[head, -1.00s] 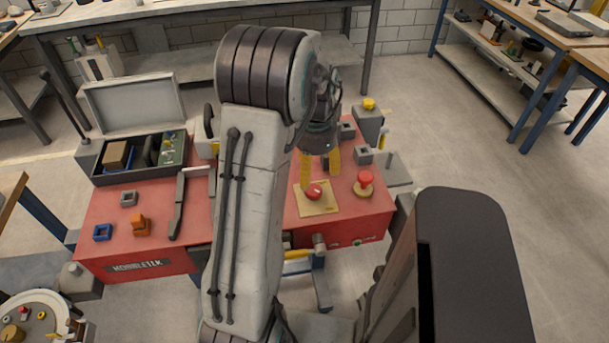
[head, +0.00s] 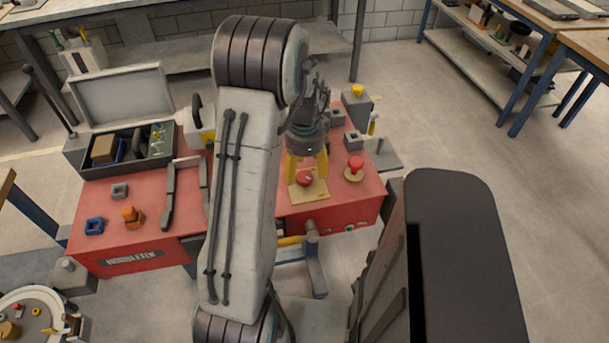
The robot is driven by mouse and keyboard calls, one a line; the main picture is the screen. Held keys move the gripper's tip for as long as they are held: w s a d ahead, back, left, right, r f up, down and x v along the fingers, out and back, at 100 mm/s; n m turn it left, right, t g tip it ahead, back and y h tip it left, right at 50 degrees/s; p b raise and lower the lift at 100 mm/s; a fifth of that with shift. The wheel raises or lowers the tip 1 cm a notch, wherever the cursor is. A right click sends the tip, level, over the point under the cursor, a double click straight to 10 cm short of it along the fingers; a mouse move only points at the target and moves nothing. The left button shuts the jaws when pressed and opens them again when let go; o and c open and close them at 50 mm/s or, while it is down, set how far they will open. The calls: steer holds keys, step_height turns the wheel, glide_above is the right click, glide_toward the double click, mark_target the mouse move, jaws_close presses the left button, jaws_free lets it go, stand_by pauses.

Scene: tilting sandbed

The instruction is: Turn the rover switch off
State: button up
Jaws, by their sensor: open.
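A red round knob (head: 304,179) sits on a tan square plate (head: 314,195) at the front right of the red bench top. I take this knob to be the rover switch, but no label on it is readable. My gripper (head: 307,172) points down just over the plate, with its two yellow fingers open. One finger shows to the left of the knob and the other to its right and slightly behind. I see nothing held between them. I cannot tell whether a finger touches the knob or the plate.
A red mushroom button (head: 355,163) stands close on the right. Grey blocks (head: 351,140) and a grey box with a yellow knob (head: 357,92) lie behind. An open toolbox (head: 125,165), an orange part (head: 132,215) and a blue block (head: 94,226) are on the left.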

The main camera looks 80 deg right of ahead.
mark_target(304, 177)
steer(key=shift+f, duration=1.45)
steer(key=shift+c, duration=0.5)
steer(key=c, duration=1.1)
steer(key=n+b, duration=0.1)
steer(key=n, duration=0.3)
steer(key=shift+f+b, duration=0.1)
steer(key=shift+b, duration=0.25)
steer(key=n+b, duration=0.1)
steer(key=n, duration=0.3)
steer(key=shift+n, duration=0.4)
steer(key=n+b, duration=0.1)
steer(key=n, duration=0.3)
steer(key=shift+a, duration=0.1)
steer(key=n, duration=0.5)
steer(key=shift+b, duration=0.4)
